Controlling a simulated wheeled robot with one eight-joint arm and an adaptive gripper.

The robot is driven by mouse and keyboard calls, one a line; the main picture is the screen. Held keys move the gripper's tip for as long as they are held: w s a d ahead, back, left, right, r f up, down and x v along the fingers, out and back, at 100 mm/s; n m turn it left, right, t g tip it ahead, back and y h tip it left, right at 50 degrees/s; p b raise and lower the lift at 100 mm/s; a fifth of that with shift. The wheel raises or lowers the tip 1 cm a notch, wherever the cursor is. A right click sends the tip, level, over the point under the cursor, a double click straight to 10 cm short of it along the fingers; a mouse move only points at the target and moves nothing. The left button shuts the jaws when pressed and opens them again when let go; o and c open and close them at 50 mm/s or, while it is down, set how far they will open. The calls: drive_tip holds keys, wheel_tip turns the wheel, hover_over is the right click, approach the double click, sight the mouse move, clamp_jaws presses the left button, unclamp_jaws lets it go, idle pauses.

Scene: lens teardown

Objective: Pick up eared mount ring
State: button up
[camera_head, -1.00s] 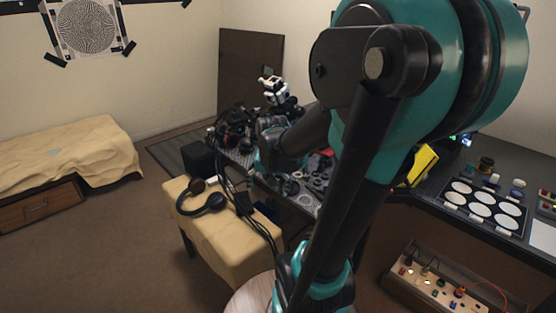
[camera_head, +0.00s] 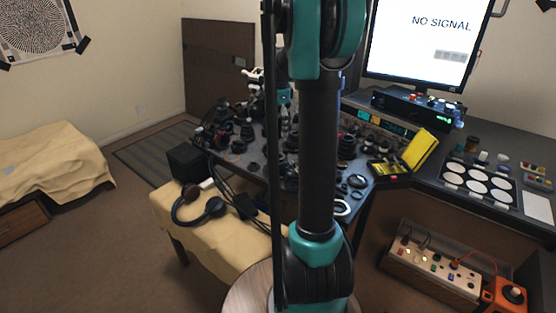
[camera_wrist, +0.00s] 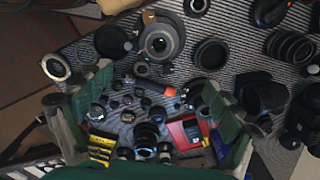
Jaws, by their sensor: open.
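Several ring-shaped lens parts lie on the workbench, and I cannot tell for sure which one is the eared mount ring. A pale ring (camera_wrist: 56,67) lies at the upper left of the wrist view, outside my left finger. A larger dark ring-like part (camera_wrist: 160,42) lies at the top middle, beyond the fingertips. My gripper (camera_wrist: 153,88) is open and empty, its two green-padded fingers spread wide above small parts on the striped mat (camera_wrist: 227,18). In the head view my arm hides much of the bench, and the gripper is mostly hidden behind it.
Dark lens barrels (camera_wrist: 288,47) crowd the right of the wrist view. A red box (camera_wrist: 187,132) lies between the fingers. In the head view, a monitor (camera_head: 425,45) and a yellow case (camera_head: 420,150) stand to the right. Headphones (camera_head: 197,205) lie on a cloth-covered stand at left.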

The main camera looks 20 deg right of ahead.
hover_over(278, 158)
drive_tip(key=f, duration=0.7)
drive_tip(key=shift+w+d, duration=0.35)
drive_tip(key=shift+s+a+f, duration=0.1)
drive_tip(key=shift+a+f, duration=0.05)
drive_tip(key=shift+f, duration=1.3)
drive_tip(key=shift+s+a+f, duration=0.1)
drive_tip(key=shift+a+f, duration=0.05)
drive_tip(key=shift+f, duration=1.25)
drive_tip(key=shift+c, duration=0.5)
drive_tip(key=shift+r, duration=0.1)
drive_tip(key=c, duration=1.6)
